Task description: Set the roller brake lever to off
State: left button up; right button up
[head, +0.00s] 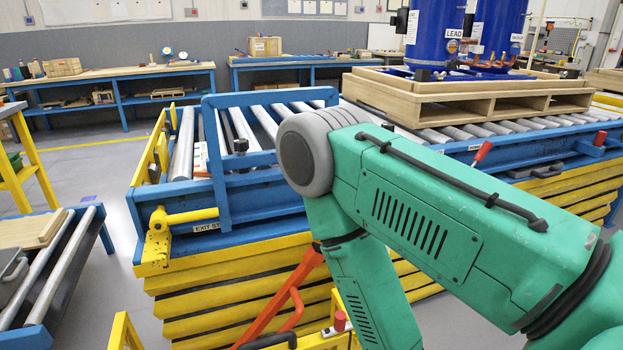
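A red-handled lever (482,152) stands tilted on the blue side rail of the roller conveyor, beside a small white label too small to read. A second red handle (600,138) is on the same rail at the far right. I cannot tell for sure which is the roller brake lever, nor read its setting. A yellow lever (185,217) sits at the conveyor's near left corner, by a label that seems to read "EXIT STOP". My green right arm crosses the front of the view and bends down out of frame. Neither gripper shows.
A wooden pallet (480,105) with blue tanks (435,32) stands on the rollers. A blue gate frame (262,160) rises at the conveyor's left end. Below are yellow lift slats (235,300) and an orange bar (285,300). Grey floor (105,185) is open at left.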

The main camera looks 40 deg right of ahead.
aim_at(479, 157)
jog(key=z, duration=2.15)
jog(key=i+l+u, duration=0.1)
jog(key=u, duration=0.35)
jog(key=i+l+u, duration=0.15)
jog(key=u, duration=0.35)
jog(key=i+l+u, duration=0.15)
jog(key=u, duration=0.3)
